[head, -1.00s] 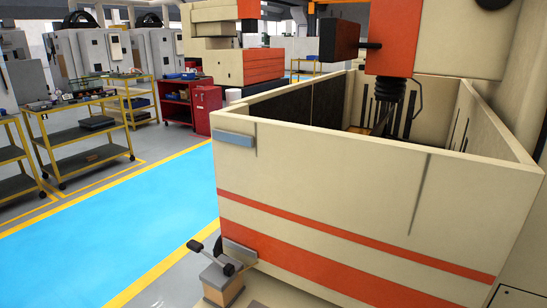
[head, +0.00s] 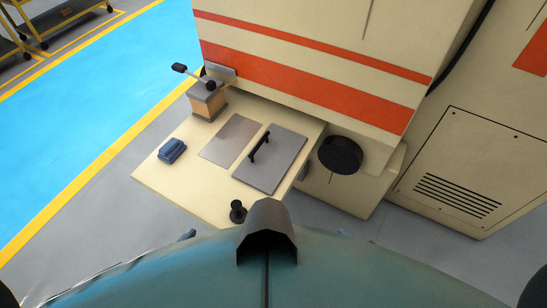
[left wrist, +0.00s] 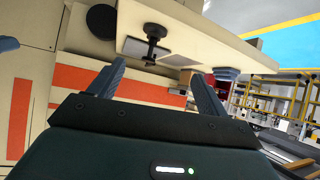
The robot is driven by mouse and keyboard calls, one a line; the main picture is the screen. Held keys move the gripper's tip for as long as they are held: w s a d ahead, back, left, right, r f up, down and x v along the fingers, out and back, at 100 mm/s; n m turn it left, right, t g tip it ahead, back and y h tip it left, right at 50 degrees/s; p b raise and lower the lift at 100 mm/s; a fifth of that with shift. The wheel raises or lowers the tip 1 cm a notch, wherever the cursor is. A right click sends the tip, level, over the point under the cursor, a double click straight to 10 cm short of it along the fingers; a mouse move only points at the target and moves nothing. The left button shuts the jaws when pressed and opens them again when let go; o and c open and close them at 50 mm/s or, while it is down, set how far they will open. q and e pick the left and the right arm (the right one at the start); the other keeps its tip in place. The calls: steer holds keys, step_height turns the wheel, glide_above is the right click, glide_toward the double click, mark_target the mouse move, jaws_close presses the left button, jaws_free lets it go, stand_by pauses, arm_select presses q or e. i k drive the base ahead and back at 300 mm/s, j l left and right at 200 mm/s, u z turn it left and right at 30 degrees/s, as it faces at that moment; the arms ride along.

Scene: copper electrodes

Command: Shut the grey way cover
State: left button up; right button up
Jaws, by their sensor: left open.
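The grey way cover (head: 270,160) is a flat grey panel with a black bar handle (head: 260,146), lying on the cream machine table (head: 165,190). A paler flat rectangle (head: 230,139) shows beside it on the left; I cannot tell if it is an opening. In the left wrist view, which is upside down, my left gripper (left wrist: 157,70) is open and empty. Its two blue-grey fingers point toward the table's front edge, apart from the cover. A blue tip at the left edge of that view (left wrist: 8,44) looks like part of my right gripper; its jaws are hidden.
A black knob (head: 238,211) stands at the table's front edge, near the cover. A blue block (head: 172,150) lies at the table's left. A box with a lever (head: 206,100) stands at the back. The striped machine wall (head: 300,60) rises behind. Floor is free at left.

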mark_target(264, 166)
steer(key=i+l+u, duration=0.1)
steer(key=l, duration=0.25)
steer(key=i+l+u, duration=0.1)
steer(key=l, duration=0.25)
steer(key=i+l, duration=0.25)
steer(key=l, duration=0.15)
steer(key=u, duration=0.05)
